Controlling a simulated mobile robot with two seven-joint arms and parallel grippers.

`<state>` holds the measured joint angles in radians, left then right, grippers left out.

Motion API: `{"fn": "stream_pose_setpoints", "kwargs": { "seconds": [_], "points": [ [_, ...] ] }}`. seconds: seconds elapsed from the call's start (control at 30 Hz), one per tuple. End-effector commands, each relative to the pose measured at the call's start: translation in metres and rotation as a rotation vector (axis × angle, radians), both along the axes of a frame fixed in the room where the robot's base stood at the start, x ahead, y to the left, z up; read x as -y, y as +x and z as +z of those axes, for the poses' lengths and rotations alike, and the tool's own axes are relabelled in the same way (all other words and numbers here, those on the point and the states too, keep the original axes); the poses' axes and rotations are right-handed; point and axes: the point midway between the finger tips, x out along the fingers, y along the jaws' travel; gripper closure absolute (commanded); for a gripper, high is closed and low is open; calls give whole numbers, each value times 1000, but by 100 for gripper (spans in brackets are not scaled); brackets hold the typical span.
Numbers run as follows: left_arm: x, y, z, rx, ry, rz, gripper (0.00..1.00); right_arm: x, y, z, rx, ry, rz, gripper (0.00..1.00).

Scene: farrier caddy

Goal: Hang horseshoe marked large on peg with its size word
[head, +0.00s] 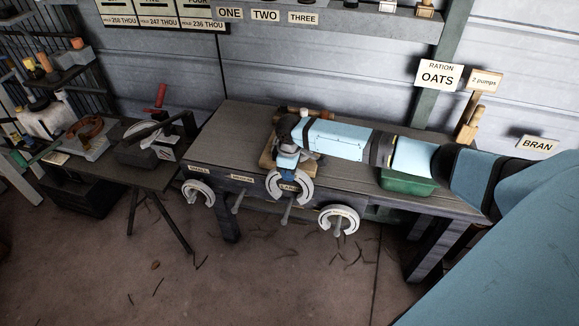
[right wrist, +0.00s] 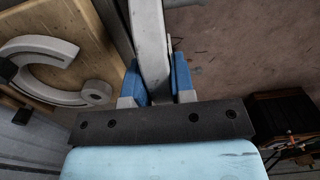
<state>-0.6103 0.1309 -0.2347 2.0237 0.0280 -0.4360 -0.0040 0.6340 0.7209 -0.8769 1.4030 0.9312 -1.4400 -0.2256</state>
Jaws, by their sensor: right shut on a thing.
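My right gripper (head: 287,174) is shut on a pale grey horseshoe (head: 304,189) at the bench's front edge. The right wrist view shows a section of this horseshoe (right wrist: 152,45) between the blue fingertips (right wrist: 158,85). A label (head: 287,188) behind or on it seems to read LARGE, but is small and partly covered. A peg (head: 286,214) sticks out just below; I cannot tell whether the horseshoe is around it. Labels SMALL (head: 198,170) and MEDIUM (head: 241,178) are further left. A bare peg (head: 237,204) is under MEDIUM. Horseshoes hang at the left (head: 199,194) and right (head: 339,220). My left gripper is out of view.
A wooden board (head: 267,158) lies on the bench (head: 240,130) behind the gripper. A grey curved piece (right wrist: 45,70) is on it in the right wrist view. A green bin (head: 408,186) is under my right forearm. The floor (head: 280,275) in front is mostly clear.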

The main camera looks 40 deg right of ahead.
Motion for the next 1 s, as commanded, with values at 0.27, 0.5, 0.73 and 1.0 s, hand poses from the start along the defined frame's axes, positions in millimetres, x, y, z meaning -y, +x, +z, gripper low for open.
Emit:
{"fn": "stream_pose_setpoints", "kwargs": {
  "seconds": [0.27,0.5,0.73,1.0],
  "points": [
    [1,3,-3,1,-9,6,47,-1,0,-27,-1,0,-1,100],
    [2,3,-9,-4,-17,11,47,0,0,-48,-1,1,0,100],
    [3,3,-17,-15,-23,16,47,-1,0,-69,1,1,0,100],
    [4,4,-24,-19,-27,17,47,-1,0,-94,-1,1,-1,100]
  ]
}}
